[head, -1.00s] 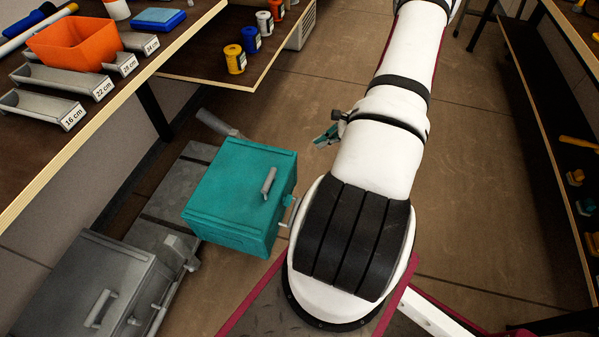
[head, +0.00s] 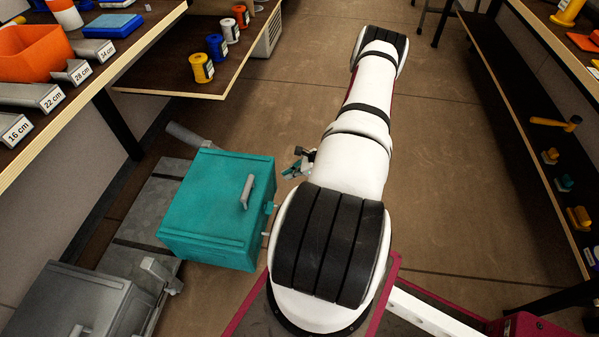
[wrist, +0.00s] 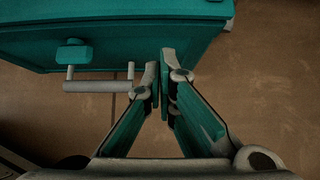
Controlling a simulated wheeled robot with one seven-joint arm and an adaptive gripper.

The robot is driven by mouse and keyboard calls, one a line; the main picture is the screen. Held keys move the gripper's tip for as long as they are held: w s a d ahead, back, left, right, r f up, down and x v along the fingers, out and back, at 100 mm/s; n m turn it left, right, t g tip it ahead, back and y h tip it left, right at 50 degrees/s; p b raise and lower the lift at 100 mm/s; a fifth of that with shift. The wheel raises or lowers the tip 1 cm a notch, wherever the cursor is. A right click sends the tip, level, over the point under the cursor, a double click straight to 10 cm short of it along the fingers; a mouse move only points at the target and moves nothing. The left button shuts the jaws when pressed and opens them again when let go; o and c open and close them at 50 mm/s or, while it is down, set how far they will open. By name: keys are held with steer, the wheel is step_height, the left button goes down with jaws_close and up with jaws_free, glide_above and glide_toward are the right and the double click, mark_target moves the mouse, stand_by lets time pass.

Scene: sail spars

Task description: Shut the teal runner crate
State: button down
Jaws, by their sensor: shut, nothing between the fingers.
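The teal runner crate (head: 205,235) stands low on the left in the head view, with a grey bar handle (head: 247,191) on its upper face. Its upper face looks flat; I cannot tell whether it is fully shut. In the wrist view the crate (wrist: 150,38) fills the top, with a teal knob (wrist: 75,52) and a grey bar (wrist: 98,86) on the near side. My gripper (wrist: 160,78) is shut and empty, just right of the bar's end, apparently without holding it. In the head view my gripper (head: 297,166) is right of the crate, partly hidden by my arm.
A grey crate (head: 75,300) stands at the lower left, near the teal one. A bench with labelled trays (head: 35,98) and a shelf with spools (head: 201,68) are at upper left. A shelf rack (head: 530,150) stands right. Floor (head: 450,180) between is clear.

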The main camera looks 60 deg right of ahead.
mark_target(197, 162)
steer(key=shift+w+a+r, duration=0.1)
steer(key=shift+w+a, duration=0.2)
steer(key=shift+w, duration=0.55)
steer(key=shift+w+a+r, duration=0.1)
steer(key=shift+w+a, duration=0.15)
steer(key=shift+w, duration=0.55)
steer(key=w+a+b, duration=0.2)
steer(key=w+a, duration=0.1)
steer(key=w, duration=0.7)
steer(key=w+a+b, duration=0.2)
steer(key=w+a, duration=0.2)
steer(key=w, duration=0.5)
steer(key=w+a+b, duration=0.2)
steer(key=w+a, duration=0.1)
steer(key=w, duration=0.7)
steer(key=shift+w+a, duration=0.35)
steer(key=shift+a, duration=0.05)
